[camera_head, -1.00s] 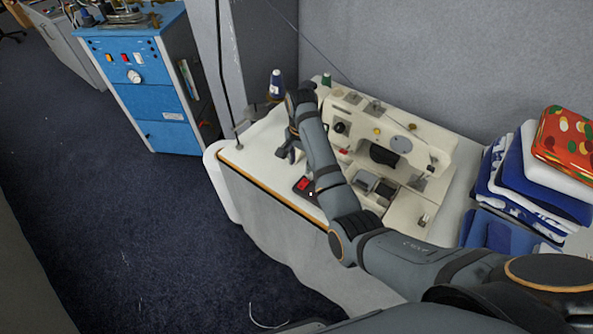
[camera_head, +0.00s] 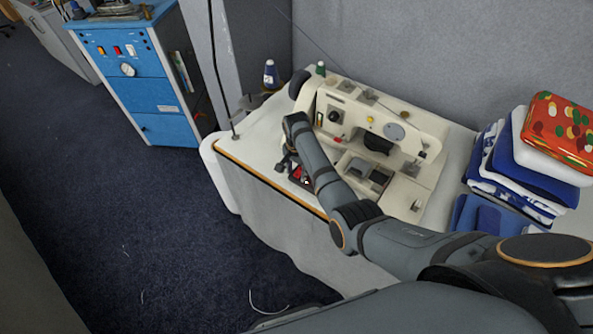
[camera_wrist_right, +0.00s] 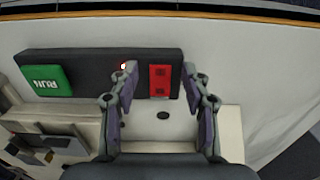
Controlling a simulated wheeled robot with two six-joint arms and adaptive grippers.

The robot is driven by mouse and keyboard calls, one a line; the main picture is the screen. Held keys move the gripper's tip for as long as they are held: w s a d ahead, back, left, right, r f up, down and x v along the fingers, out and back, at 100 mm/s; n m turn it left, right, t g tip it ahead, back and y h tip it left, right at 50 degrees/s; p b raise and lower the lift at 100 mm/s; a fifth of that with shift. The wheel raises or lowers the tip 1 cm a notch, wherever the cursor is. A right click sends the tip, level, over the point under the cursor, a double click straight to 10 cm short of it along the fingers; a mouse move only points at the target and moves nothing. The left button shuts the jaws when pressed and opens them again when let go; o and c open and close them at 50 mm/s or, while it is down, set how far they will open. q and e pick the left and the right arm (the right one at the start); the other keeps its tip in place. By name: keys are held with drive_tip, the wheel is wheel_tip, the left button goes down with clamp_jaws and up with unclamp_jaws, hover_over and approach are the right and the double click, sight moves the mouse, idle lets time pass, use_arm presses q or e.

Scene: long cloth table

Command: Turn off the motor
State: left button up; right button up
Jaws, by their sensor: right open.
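A dark switch box (camera_wrist_right: 85,68) sits on the white table by the sewing machine (camera_head: 385,130). In the right wrist view it has a green RUN button (camera_wrist_right: 47,80) at the left, a red button (camera_wrist_right: 159,81) at the right and a small glowing light (camera_wrist_right: 123,67) between them. In the head view, its red part (camera_head: 298,173) shows partly beside my arm. My right gripper (camera_wrist_right: 160,78) is open and empty, its fingers on either side of the red button in the wrist picture; contact cannot be told. It is small in the head view (camera_head: 284,163). My left gripper is out of view.
Folded cloths (camera_head: 510,165) and a red patterned one (camera_head: 560,130) are stacked at the right. Thread spools (camera_head: 270,75) stand behind the machine. A blue cabinet (camera_head: 150,88) stands at the left beyond open floor.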

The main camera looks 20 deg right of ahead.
drive_tip(key=c, duration=0.3)
clamp_jaws()
drive_tip(key=shift+w+d+g+y+b, duration=0.25)
drive_tip(key=shift+g+y+b, duration=0.15)
drive_tip(key=shift+y, duration=0.1)
drive_tip(key=shift+d+f+y+b, duration=0.1)
drive_tip(key=shift+y+b, duration=0.2)
drive_tip(key=shift+b, duration=0.05)
drive_tip(key=shift+g+y+b, duration=0.3)
drive_tip(key=shift+g+y, duration=0.1)
drive_tip(key=shift+g, duration=0.1)
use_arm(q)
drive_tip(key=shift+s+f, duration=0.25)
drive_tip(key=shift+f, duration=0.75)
use_arm(e)
drive_tip(key=shift+r, duration=0.25)
drive_tip(key=shift+o, duration=1.5)
unclamp_jaws()
